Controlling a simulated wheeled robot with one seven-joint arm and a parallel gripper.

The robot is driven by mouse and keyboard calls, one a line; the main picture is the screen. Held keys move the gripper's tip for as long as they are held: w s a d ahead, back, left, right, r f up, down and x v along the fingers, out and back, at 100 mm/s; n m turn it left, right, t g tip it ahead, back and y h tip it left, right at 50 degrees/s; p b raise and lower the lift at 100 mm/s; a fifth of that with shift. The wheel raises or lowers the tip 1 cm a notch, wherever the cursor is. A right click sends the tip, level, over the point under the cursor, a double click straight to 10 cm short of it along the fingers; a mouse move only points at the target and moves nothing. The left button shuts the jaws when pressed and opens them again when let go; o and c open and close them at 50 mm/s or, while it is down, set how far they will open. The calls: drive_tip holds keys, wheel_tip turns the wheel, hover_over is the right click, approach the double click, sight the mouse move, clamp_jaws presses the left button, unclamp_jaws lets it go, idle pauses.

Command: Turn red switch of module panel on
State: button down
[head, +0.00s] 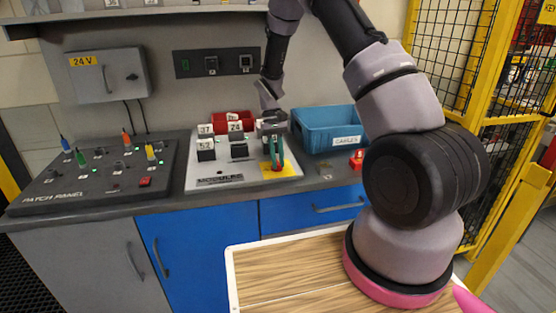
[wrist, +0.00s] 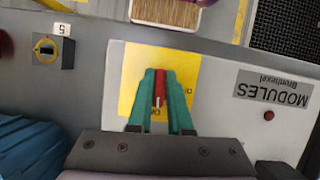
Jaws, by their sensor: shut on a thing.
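The module panel (head: 214,182) is a light board on the counter, lettered MODULES, and it also shows in the wrist view (wrist: 220,125). The red switch (wrist: 159,85) stands on a yellow plate (wrist: 130,80) with partly hidden lettering. My gripper (wrist: 160,76) has green fingers closed around the red switch, one on each side. In the head view my gripper (head: 275,160) reaches down onto the yellow plate at the panel's right end. The switch's position is hard to tell, since the fingers cover its sides and part of the lettering.
Dark numbered modules (head: 206,154) stand on the panel left of my gripper. A red bin (head: 232,118) is behind them, and a blue bin (head: 324,130) is at the right. A dark patch panel (head: 90,178) with coloured plugs lies left. A small red device (head: 357,160) sits right.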

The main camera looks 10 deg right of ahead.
drive_tip(key=shift+m, duration=0.6)
drive_tip(key=c, duration=0.8)
unclamp_jaws()
drive_tip(key=shift+c, duration=0.2)
drive_tip(key=v, duration=1.1)
drive_tip(key=shift+d, duration=0.2)
